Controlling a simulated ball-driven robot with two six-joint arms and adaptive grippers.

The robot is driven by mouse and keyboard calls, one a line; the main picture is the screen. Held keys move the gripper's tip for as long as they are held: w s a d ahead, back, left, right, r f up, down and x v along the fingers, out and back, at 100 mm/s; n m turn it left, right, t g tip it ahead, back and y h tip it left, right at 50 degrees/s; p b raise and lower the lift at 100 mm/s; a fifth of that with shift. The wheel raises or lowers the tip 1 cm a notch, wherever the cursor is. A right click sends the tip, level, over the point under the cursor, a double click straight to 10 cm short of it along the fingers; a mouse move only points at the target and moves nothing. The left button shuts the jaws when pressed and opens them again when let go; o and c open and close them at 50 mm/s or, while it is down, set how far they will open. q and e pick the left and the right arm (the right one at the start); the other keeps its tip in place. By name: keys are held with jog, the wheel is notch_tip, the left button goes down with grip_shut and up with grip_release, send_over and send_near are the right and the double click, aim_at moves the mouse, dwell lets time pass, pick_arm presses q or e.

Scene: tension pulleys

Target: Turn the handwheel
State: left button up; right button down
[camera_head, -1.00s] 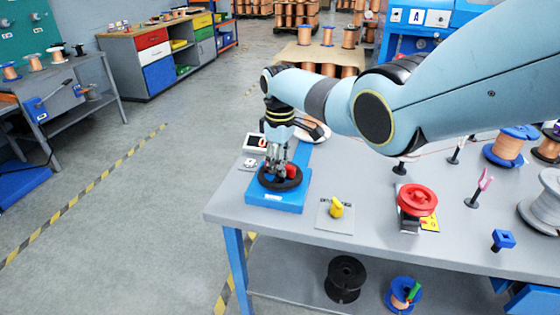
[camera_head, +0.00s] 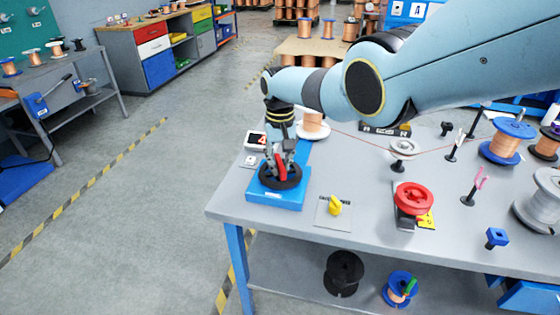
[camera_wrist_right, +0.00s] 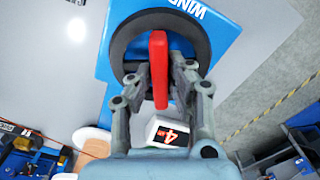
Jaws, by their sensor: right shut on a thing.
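The handwheel is a black ring (camera_head: 281,183) lying on a blue base (camera_head: 262,198) at the front left of the workbench, with a red grip. My right gripper (camera_head: 280,162) reaches down over it and is shut on the red grip (camera_head: 281,172). In the right wrist view, the two fingers (camera_wrist_right: 159,78) sit on either side of the red grip (camera_wrist_right: 158,50), above the black wheel (camera_wrist_right: 125,40). A small white counter (camera_head: 255,141) behind the wheel also shows in the wrist view (camera_wrist_right: 166,131), with a red 4 on it. My left gripper is out of view.
A yellow knob (camera_head: 335,205) on a plate stands right of the wheel. A red pulley (camera_head: 413,198), a grey pulley (camera_head: 404,148) and several spools stand farther right. A copper spool (camera_head: 313,125) is close behind my gripper. The floor left of the bench is clear.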

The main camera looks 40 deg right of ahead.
aim_at(280, 162)
jog(key=shift+m, duration=1)
jog(key=c, duration=1.3)
grip_release()
jog(key=shift+r, duration=0.1)
notch_tip(280, 162, up, 12)
jog(key=shift+f, duration=0.1)
jog(key=shift+o, duration=0.3)
